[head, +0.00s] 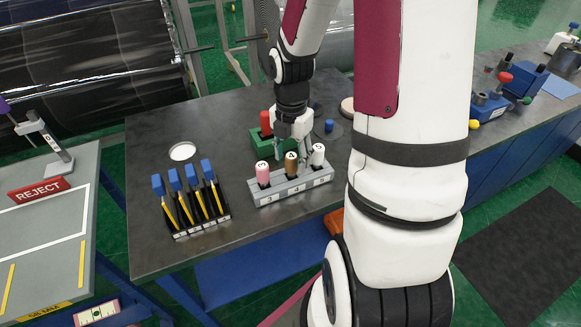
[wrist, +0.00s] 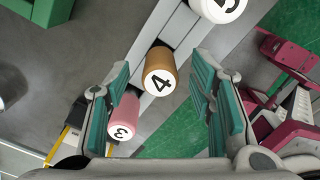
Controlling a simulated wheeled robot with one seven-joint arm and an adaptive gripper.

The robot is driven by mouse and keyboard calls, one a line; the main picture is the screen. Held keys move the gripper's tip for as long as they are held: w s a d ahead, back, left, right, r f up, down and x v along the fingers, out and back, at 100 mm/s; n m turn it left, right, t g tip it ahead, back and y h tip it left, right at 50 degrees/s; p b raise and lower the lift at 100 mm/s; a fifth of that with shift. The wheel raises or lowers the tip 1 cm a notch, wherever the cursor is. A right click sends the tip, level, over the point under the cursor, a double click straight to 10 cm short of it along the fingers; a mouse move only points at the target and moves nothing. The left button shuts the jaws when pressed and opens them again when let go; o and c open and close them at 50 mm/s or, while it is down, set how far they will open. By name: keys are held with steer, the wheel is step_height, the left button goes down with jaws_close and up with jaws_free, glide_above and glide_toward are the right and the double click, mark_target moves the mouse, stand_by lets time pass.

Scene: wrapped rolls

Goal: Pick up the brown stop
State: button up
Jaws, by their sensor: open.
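The brown stop (head: 291,164) stands upright in the middle slot of a grey rack (head: 293,190), between a pink stop (head: 262,173) and a white stop (head: 318,154). In the wrist view the brown stop (wrist: 161,74) shows a white top marked 4, with the pink stop (wrist: 124,117) marked 3 and the white stop (wrist: 219,8) near it. My gripper (head: 293,146) is open and empty, just above and behind the rack. In the wrist view its teal-padded fingers (wrist: 162,85) appear on either side of the brown stop, with gaps to both.
A green block (head: 265,146) with a red stop (head: 266,123) is behind the rack. Blue-topped tools in a black holder (head: 190,205) stand at left on the dark table (head: 150,140). A blue peg (head: 329,126) stands behind the rack at right.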

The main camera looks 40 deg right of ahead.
steer(key=shift+f, duration=0.6)
jaws_close()
steer(key=shift+r, duration=0.1)
